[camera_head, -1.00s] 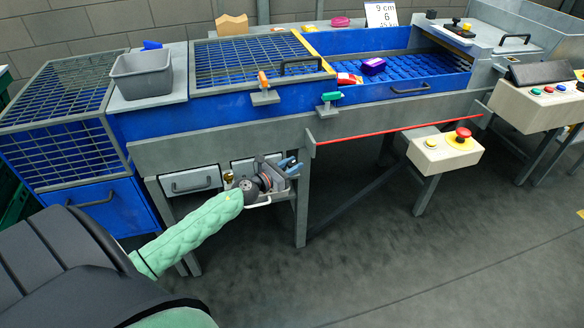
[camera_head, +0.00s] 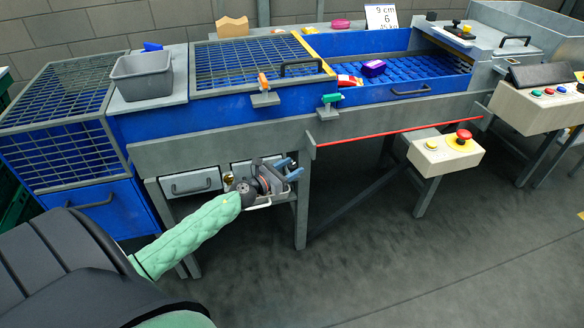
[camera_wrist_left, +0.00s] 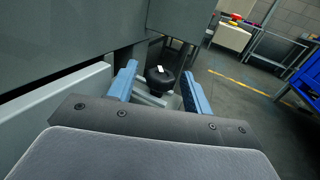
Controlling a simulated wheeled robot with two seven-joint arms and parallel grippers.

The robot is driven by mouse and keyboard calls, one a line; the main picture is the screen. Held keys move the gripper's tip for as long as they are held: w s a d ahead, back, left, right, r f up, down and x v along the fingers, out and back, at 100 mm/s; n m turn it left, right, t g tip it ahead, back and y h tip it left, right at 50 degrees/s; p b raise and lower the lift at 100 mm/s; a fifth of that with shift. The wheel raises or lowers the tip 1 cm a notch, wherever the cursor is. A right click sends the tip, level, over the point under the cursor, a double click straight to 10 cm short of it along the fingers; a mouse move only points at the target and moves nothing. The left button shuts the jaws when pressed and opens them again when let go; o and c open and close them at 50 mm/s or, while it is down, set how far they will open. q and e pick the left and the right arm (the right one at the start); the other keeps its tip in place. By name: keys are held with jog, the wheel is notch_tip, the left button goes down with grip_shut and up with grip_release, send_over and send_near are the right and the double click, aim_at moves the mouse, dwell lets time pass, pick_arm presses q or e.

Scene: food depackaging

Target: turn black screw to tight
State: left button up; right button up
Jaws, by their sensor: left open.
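The black screw (camera_wrist_left: 160,78) shows in the left wrist view as a round black knob with a small white mark on top. My left gripper (camera_wrist_left: 158,72) is open, with one blue finger on each side of the knob. I cannot tell whether the fingers touch it. In the head view my left gripper (camera_head: 289,168) is at the front of the machine, below its long grey beam and beside the drawers. I cannot make out the screw there. My right gripper is not in view.
A grey drawer (camera_head: 191,182) is left of my left gripper. A grey machine leg (camera_head: 301,205) stands just right of it. A control box (camera_head: 445,152) with a red button is further right. The floor in front is clear.

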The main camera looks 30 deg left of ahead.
pick_arm(q)
jog(key=b+v, duration=0.1)
jog(key=v, duration=0.6)
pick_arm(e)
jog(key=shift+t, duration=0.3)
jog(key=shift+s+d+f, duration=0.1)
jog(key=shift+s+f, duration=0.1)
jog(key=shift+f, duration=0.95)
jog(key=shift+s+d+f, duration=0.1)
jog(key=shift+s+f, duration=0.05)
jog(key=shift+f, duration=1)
